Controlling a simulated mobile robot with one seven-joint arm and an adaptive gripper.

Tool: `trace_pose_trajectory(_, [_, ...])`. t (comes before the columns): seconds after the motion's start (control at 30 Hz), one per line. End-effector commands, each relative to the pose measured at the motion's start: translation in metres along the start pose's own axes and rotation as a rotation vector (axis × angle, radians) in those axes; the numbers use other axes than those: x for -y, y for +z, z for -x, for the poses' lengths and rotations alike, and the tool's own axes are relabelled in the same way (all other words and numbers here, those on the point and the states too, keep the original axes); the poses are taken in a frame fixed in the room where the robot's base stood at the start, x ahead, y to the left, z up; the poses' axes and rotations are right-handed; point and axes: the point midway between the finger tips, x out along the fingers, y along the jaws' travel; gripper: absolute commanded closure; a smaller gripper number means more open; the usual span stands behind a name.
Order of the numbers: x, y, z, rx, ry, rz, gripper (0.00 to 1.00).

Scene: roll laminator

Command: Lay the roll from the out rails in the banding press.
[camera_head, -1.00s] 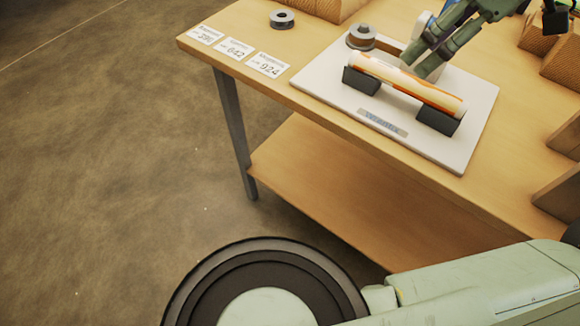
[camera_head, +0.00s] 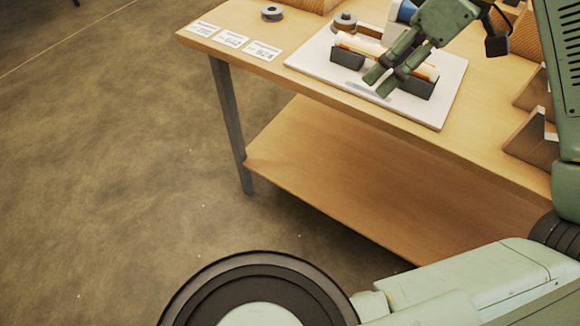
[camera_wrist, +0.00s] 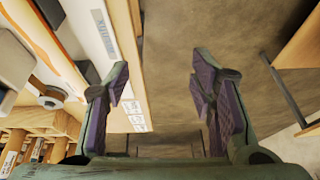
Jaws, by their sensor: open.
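A white and orange roll (camera_head: 358,44) lies across two dark supports (camera_head: 348,58) on a white board (camera_head: 312,62) with a grey name plate, at the table's front edge. I cannot read whether this is the banding press or the out rails. My gripper (camera_head: 379,83) is open, in front of the roll, hiding its middle part in the head view. In the wrist view my gripper (camera_wrist: 162,90) has nothing between its fingers. The roll (camera_wrist: 45,38) runs diagonally at the upper left there, apart from the fingers.
A grey reel (camera_head: 344,22) stands at the board's back left, beside a white and blue part. A smaller dark ring (camera_head: 272,13) and several number cards (camera_head: 232,39) lie at the table's left. Wooden racks (camera_head: 530,140) line the right. Floor is clear on the left.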

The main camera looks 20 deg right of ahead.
Motion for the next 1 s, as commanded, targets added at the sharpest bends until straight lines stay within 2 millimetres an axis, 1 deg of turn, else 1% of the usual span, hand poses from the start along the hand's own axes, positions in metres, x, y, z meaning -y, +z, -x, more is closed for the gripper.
trace_pose_trajectory(0.03, [0.002, -0.001, -0.012, -0.002, -0.001, -0.005, 0.50])
trace_pose_trajectory(0.1, [0.004, -0.002, -0.026, -0.004, 0.005, -0.018, 0.50])
trace_pose_trajectory(1.0, [0.029, -0.008, -0.205, -0.012, 0.073, -0.191, 0.50])
